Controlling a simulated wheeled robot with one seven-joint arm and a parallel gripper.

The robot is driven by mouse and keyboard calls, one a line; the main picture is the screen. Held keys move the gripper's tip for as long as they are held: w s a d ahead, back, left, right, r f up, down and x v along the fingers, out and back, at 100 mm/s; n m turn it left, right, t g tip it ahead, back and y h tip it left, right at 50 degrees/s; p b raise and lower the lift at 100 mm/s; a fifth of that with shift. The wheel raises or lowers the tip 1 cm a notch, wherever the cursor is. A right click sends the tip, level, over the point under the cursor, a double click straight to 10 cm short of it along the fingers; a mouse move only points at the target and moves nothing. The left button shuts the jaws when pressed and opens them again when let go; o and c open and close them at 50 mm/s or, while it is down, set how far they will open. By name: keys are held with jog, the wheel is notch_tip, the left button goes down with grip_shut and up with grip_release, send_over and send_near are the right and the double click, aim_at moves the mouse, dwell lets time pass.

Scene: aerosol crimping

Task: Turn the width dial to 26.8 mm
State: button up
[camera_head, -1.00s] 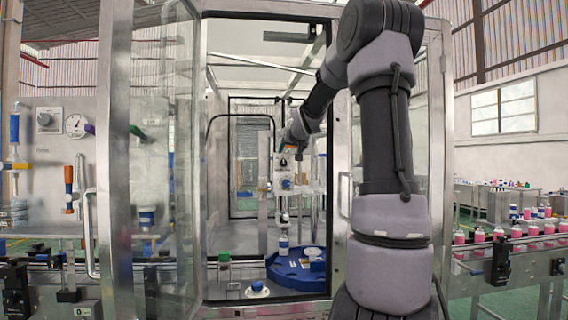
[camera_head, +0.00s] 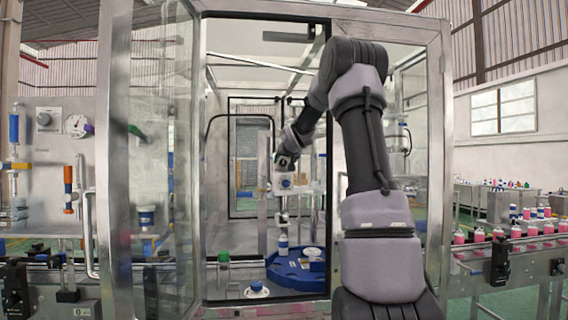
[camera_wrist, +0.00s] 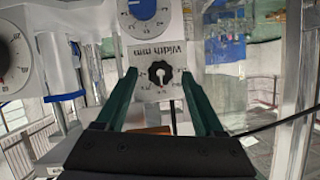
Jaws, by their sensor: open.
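The width dial (camera_wrist: 160,77) is a small black knob on a white plate marked "Width mm", seen in the wrist view near the centre. Its scale numbers are too small to read surely. My gripper (camera_wrist: 159,76) is open, with one green finger on each side of the dial and a gap to it on both sides. In the head view the white crimping head with its blue dial (camera_head: 286,183) stands inside the enclosure, and my gripper (camera_head: 281,161) is at its upper part. The width dial is hard to make out there.
A blue dial (camera_wrist: 142,8) is on the panel beyond the width dial, and another black dial (camera_wrist: 10,60) is at the left. The metal door frame (camera_head: 202,150) stands left of my arm. A blue turntable (camera_head: 290,272) lies below the head.

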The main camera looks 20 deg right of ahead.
jog(key=shift+w+f, duration=0.2)
jog(key=shift+w, duration=0.25)
grip_shut()
jog(key=shift+a+n, duration=0.1)
jog(key=shift+n, duration=0.3)
jog(key=shift+w+a+n+h, duration=0.1)
jog(key=shift+a+n+h, duration=0.1)
jog(key=shift+n+h, duration=0.6)
jog(key=shift+n+g+h, duration=0.4)
jog(key=shift+n+h, duration=0.8)
jog(key=shift+n, duration=0.6)
